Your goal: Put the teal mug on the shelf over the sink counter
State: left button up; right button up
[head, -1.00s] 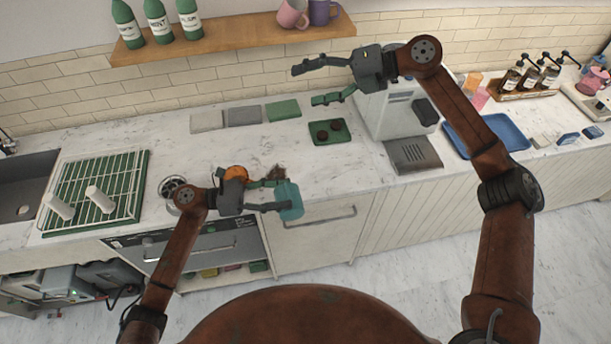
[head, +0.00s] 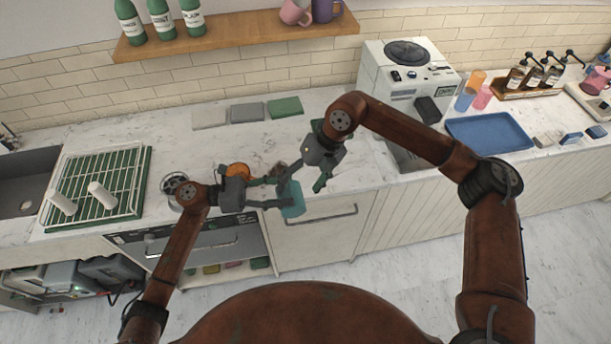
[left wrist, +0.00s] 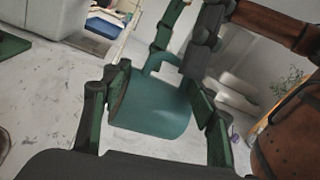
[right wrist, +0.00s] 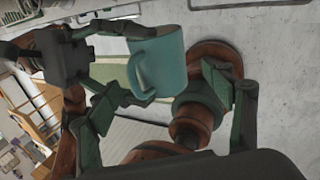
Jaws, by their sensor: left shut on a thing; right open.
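The teal mug (head: 292,199) is in my left gripper (head: 272,193), held over the counter's front edge. In the left wrist view the mug (left wrist: 155,106) sits between both fingers, its handle towards the far side. My right gripper (head: 302,174) is open, right beside the mug. In the right wrist view the mug (right wrist: 158,66) and its handle lie between or just beyond the open fingers; I cannot tell whether they touch it. The wooden shelf (head: 237,38) is on the tiled wall and holds several green bottles (head: 160,18) at left, with a pink mug (head: 294,13) and a purple mug (head: 325,10) at right.
A dish rack (head: 98,185) with white cylinders stands by the sink (head: 25,185) at left. An orange round thing (head: 238,171) and a metal tin (head: 174,184) are near my left gripper. A coffee machine (head: 400,75) and blue tray (head: 490,131) are at right. The shelf's middle is bare.

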jog(key=x, duration=0.7)
jog(key=shift+r, duration=0.1)
jog(key=c, duration=1.5)
pick_arm(q)
jog(key=o, duration=2)
jog(key=shift+c, duration=0.2)
pick_arm(e)
jog(key=shift+c, duration=0.8)
